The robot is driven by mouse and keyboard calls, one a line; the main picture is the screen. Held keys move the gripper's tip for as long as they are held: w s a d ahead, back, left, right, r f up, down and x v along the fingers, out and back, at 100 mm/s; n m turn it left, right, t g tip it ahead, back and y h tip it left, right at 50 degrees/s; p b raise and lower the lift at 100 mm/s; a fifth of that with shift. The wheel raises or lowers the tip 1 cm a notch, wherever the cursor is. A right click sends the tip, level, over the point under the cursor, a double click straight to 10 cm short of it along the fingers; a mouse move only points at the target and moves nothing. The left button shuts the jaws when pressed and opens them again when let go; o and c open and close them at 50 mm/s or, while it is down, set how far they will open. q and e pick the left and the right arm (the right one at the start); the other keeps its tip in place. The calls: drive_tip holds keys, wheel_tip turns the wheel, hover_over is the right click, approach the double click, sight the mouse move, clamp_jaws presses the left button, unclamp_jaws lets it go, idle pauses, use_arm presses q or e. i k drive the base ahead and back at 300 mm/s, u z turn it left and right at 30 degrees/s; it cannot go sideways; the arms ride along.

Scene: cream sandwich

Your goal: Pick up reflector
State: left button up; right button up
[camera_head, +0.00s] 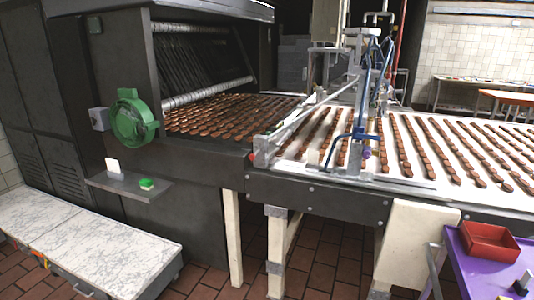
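I cannot tell for sure which thing is the reflector. A small dark shelf (118,187) juts from the front of the dark oven-like machine on the left. A small white upright piece (113,166) stands at the shelf's back edge. A small green block (147,184) with a paler lower part lies near its right end. A round green wheel-like part (133,118) is mounted on the machine above the shelf. Neither of my grippers is in view.
A conveyor (400,160) carries rows of brown biscuits under a metal frame with blue hoses. A marble-topped low bench (85,240) stands at lower left. A purple cart (480,270) with a red tray (488,240) stands at lower right. Brown tiled floor shows between.

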sight(313, 156)
drive_tip(key=u, duration=0.75)
drive_tip(key=i, duration=1.65)
drive_tip(key=z, duration=0.45)
drive_tip(key=i, duration=1.1)
drive_tip(key=z, duration=1.1)
